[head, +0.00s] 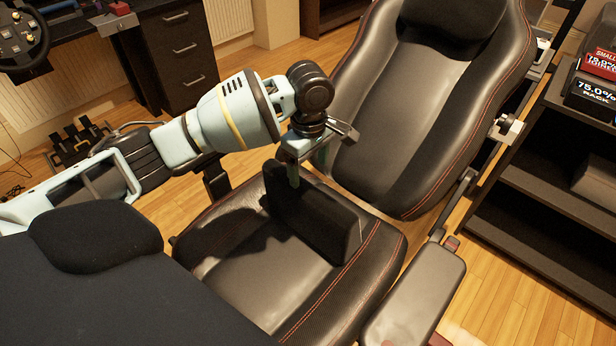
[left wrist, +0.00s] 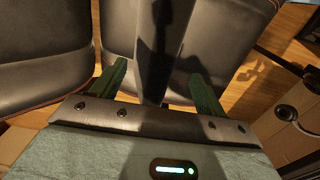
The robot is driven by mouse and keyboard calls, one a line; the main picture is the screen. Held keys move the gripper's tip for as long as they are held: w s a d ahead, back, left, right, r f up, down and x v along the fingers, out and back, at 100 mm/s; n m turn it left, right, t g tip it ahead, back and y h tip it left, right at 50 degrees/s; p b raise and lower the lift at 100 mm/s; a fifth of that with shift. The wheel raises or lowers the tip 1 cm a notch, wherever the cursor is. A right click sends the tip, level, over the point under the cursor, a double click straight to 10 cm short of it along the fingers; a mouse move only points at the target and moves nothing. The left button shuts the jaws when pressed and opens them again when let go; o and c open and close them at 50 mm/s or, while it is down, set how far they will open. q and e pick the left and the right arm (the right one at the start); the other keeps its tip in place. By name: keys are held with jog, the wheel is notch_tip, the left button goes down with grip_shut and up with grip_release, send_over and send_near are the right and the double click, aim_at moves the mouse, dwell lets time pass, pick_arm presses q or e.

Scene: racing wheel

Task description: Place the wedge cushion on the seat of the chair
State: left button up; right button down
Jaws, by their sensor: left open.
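The wedge cushion (head: 318,222) is a black wedge on the black seat (head: 235,275) of the chair, near the backrest (head: 410,110). It stands up on the seat, its upper edge slanting across the view. My left gripper (head: 300,172) is directly above and at its upper edge, pointing down. In the left wrist view, the open green fingers (left wrist: 158,92) are on either side of the dark cushion (left wrist: 158,45), with gaps visible beside it. The fingertips are partly hidden in the head view. My right gripper does not show.
A padded armrest (head: 418,292) stands at the seat's right side. A dark shelf unit (head: 545,190) is to the right. A drawer cabinet (head: 184,50) and a steering wheel (head: 22,38) are at the back left. Wooden floor shows between them.

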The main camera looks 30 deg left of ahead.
pick_arm(q)
notch_tip(320, 180, up, 2)
jog(key=shift+r, duration=0.55)
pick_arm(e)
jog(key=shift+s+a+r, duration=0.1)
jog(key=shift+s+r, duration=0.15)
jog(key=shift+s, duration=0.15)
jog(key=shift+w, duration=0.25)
